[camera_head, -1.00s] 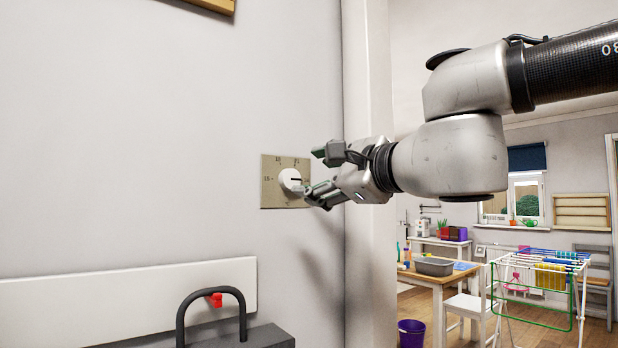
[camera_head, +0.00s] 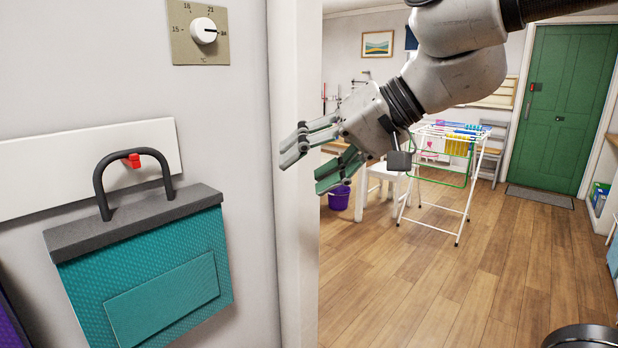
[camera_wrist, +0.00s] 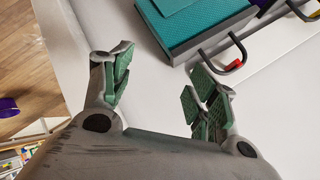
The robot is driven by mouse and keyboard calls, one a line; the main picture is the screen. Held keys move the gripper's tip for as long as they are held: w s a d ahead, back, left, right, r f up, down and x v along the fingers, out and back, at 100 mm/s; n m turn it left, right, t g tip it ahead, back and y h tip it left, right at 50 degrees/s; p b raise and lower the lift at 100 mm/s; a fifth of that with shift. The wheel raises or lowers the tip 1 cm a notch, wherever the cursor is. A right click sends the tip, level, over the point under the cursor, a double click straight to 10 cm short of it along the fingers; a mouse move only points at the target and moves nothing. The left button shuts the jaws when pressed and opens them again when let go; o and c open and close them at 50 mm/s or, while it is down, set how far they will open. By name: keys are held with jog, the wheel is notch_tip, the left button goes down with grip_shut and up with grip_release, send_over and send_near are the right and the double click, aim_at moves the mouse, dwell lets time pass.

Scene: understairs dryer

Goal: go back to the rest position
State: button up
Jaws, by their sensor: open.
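My gripper (camera_head: 318,162) is open and empty in the head view. It hangs in front of the white wall corner, to the right of and below the thermostat dial. Its spread fingers with green pads also show in the wrist view (camera_wrist: 155,92), with nothing between them. The thermostat (camera_head: 200,32) is a beige plate with a white round knob, at the top left of the head view. My gripper is apart from it.
A teal bag (camera_head: 150,280) with a dark handle hangs from a red hook (camera_head: 132,160) on a white board (camera_head: 70,165). A drying rack (camera_head: 445,175), a white chair (camera_head: 380,185) and a purple bucket (camera_head: 339,197) stand behind my gripper.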

jog(key=s+d+f+m+h, duration=0.1)
jog(key=d+f+h, duration=0.2)
jog(key=d, duration=0.9)
jog(key=s+d+f+m+h, duration=0.1)
jog(key=s+d+f+h, duration=0.1)
jog(key=d, duration=1)
jog(key=s+d+f+m+h, duration=0.1)
jog(key=d+f+h, duration=0.3)
jog(key=d, duration=0.8)
jog(key=shift+s+f+t+h, duration=0.4)
jog(key=shift+s+f, duration=0.3)
jog(key=shift+f, duration=0.25)
